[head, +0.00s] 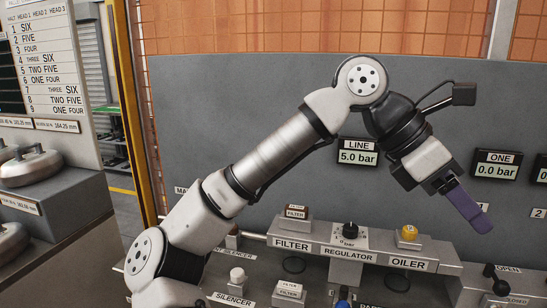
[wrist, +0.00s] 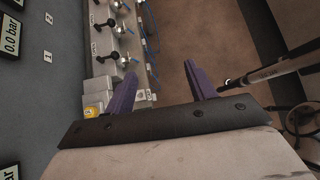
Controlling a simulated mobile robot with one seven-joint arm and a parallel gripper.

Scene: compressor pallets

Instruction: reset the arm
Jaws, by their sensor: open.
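My arm reaches up from the lower left of the head view and bends down to the right. My gripper (head: 468,207) has purple fingers and hangs in front of the grey panel, above the right part of the bench. In the wrist view my gripper (wrist: 160,85) shows two purple fingers set well apart with nothing between them. It is open and empty, and touches nothing that I can see.
The grey panel (head: 250,90) carries a LINE gauge (head: 358,151) at 5.0 bar and a ONE gauge (head: 496,170) at 0.0 bar. Below are the regulator (head: 349,238) and the yellow-topped oiler (head: 408,235). A row of valves (wrist: 115,30) shows in the wrist view. A board (head: 45,70) stands left.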

